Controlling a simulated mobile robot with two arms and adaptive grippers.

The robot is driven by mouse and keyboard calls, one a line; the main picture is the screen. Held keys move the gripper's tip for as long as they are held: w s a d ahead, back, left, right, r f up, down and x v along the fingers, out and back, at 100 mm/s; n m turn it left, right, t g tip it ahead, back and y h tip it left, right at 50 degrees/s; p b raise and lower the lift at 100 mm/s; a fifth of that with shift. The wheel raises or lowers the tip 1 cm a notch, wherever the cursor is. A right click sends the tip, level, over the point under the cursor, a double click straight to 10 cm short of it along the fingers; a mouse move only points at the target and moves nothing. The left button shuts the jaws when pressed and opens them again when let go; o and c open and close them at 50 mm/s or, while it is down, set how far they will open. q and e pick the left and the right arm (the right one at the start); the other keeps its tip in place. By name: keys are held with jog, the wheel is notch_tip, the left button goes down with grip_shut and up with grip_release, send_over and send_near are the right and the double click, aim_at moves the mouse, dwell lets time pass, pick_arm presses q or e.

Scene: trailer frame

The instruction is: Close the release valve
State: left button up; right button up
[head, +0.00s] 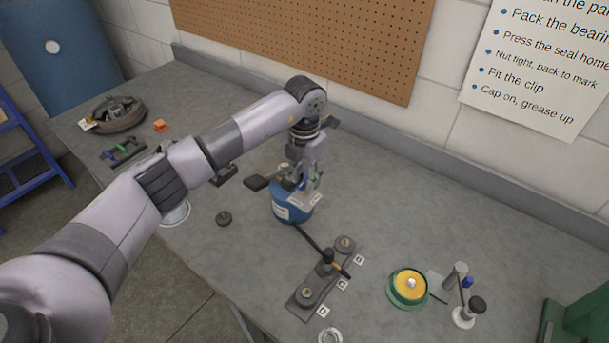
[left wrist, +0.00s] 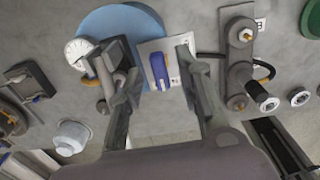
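A blue round canister (head: 291,212) stands on the bench, with a dark hose running to a grey plate with fittings (head: 325,272). In the left wrist view, a small blue lever (left wrist: 160,72), apparently the release valve, sits on a white plate (left wrist: 150,46) beside the canister's blue round body (left wrist: 118,18). My left gripper (head: 303,184) is over the canister. In the left wrist view its fingers (left wrist: 152,58) are spread on both sides of the lever, with gaps visible. Whether the lever is open or closed cannot be told. My right gripper is not in view.
A round gauge (left wrist: 78,52) sits close to one finger. A yellow-and-green round part (head: 408,287) and small upright containers (head: 464,304) stand at the right. The bench behind the canister is clear.

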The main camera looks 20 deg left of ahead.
pick_arm(q)
grip_shut()
dwell(0.3)
jog(key=shift+n, duration=0.3)
jog(key=n+b, duration=0.1)
jog(key=n, duration=0.1)
jog(key=shift+n, duration=0.4)
jog(key=n+b, duration=0.1)
jog(key=n, duration=0.2)
jog(key=shift+n, duration=0.3)
jog(key=n+b, duration=0.1)
jog(key=n, duration=0.4)
jog(key=shift+b, duration=0.35)
jog(key=n, duration=0.5)
jog(key=shift+r+n+b, duration=0.1)
jog(key=shift+n+b, duration=0.2)
jog(key=shift+n, duration=0.1)
